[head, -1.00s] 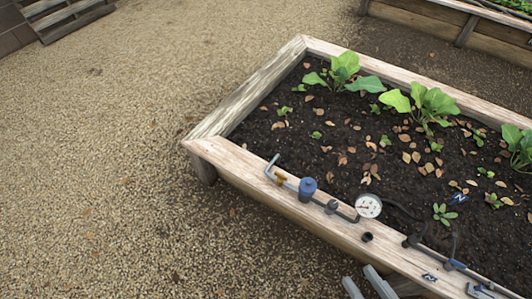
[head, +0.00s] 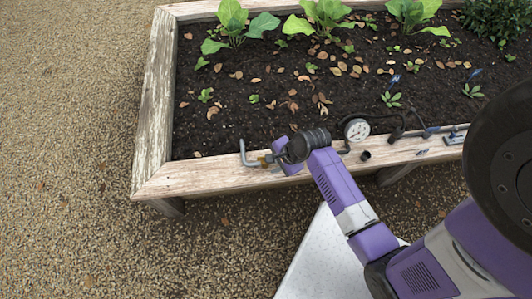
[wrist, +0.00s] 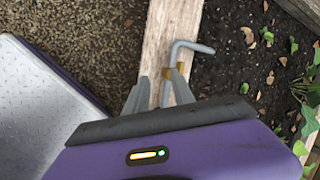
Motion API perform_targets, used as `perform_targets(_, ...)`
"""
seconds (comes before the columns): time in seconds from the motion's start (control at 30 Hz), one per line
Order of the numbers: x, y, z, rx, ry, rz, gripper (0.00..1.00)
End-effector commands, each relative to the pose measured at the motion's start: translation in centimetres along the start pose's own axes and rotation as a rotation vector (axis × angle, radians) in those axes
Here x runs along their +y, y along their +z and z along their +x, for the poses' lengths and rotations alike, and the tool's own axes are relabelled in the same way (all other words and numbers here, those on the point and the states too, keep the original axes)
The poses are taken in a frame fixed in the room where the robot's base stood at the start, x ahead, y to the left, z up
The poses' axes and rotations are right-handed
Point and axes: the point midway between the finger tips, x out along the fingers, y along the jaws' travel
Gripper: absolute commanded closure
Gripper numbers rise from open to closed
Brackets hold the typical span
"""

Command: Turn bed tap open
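The bed tap shows as a small brass fitting (head: 264,162) on the front rim of the raised bed, at the foot of a grey bent pipe (head: 243,152). In the wrist view the brass fitting (wrist: 173,74) is just beyond my fingertips, nearer the right one, with the bent pipe (wrist: 190,47) past it. I cannot tell whether a finger touches the brass. The tap's handle is not clear; my wrist covers that part of the rim in the head view.
The raised bed's wooden rim (head: 215,178) runs under my gripper. A round white gauge (head: 356,130), a dark hose and other fittings lie to the right along the rim. Leafy plants (head: 325,18) grow behind. Gravel (head: 70,150) at the left is clear.

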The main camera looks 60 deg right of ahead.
Motion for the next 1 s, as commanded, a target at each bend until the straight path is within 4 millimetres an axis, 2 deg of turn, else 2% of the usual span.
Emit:
perform_targets(0.03, -1.5, -1.1, 0.5, -0.017, 0.029, 0.101, 0.70)
perform_targets(0.1, -2.7, -2.0, 0.6, -0.041, 0.081, 0.225, 0.70)
perform_targets(0.2, -4.0, -3.1, 0.4, -0.068, 0.142, 0.362, 0.70)
perform_targets(0.37, -5.0, -3.9, -0.2, -0.091, 0.198, 0.478, 0.70)
perform_targets(0.53, -4.9, -3.9, 0.8, -0.096, 0.215, 0.503, 0.70)
perform_targets(0.8, -4.1, -3.3, 4.9, -0.094, 0.213, 0.500, 0.70)
perform_targets(1.0, -3.8, -3.0, 6.8, -0.094, 0.212, 0.498, 0.70)
